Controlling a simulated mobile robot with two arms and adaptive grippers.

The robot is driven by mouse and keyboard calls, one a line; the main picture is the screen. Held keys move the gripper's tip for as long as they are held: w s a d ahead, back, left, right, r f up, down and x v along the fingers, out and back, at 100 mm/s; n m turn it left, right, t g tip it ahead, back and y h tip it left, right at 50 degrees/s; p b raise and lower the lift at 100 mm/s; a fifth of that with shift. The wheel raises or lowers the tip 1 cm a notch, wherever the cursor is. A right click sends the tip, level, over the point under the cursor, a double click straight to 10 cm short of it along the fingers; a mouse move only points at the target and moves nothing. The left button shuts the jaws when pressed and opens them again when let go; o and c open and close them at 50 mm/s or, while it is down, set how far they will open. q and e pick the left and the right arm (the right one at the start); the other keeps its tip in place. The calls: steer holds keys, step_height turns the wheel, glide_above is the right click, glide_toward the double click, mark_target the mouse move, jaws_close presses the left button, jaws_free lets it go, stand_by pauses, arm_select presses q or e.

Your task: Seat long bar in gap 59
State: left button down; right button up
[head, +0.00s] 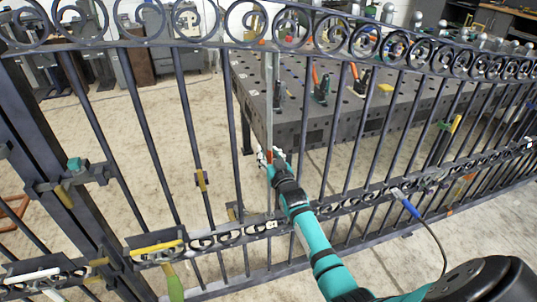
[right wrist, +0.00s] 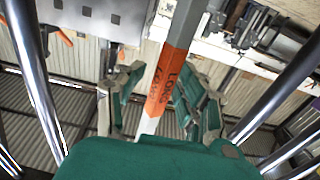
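The long bar (head: 268,95) is a light grey upright in the gate, with its top by the upper rail and scroll row. In the right wrist view the bar (right wrist: 190,28) carries an orange band lettered "LONG" and a white lower part. My right gripper (head: 271,157) is at the bar's lower half. Its fingers (right wrist: 160,95) stand apart on both sides of the bar, with a clear gap on the left side. The gate's mid rail (head: 225,237) has a small white tag (head: 271,225) below the gripper, too small to read. The bar's lower end is partly hidden. My left gripper is out of view.
Dark gate bars (head: 187,120) stand on both sides of my right gripper. A perforated metal table (head: 300,122) with pliers (head: 320,85) is behind the gate. A yellow-topped tool (head: 157,247) sits on the rail at left. A blue-handled tool (head: 410,208) with a cable is at right.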

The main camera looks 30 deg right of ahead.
steer(key=shift+s+f, duration=0.1)
steer(key=shift+f, duration=0.1)
steer(key=shift+s, duration=0.3)
steer(key=v, duration=1.1)
steer(key=shift+a+r, duration=0.2)
steer(key=shift+r, duration=0.05)
steer(key=shift+s, duration=0.15)
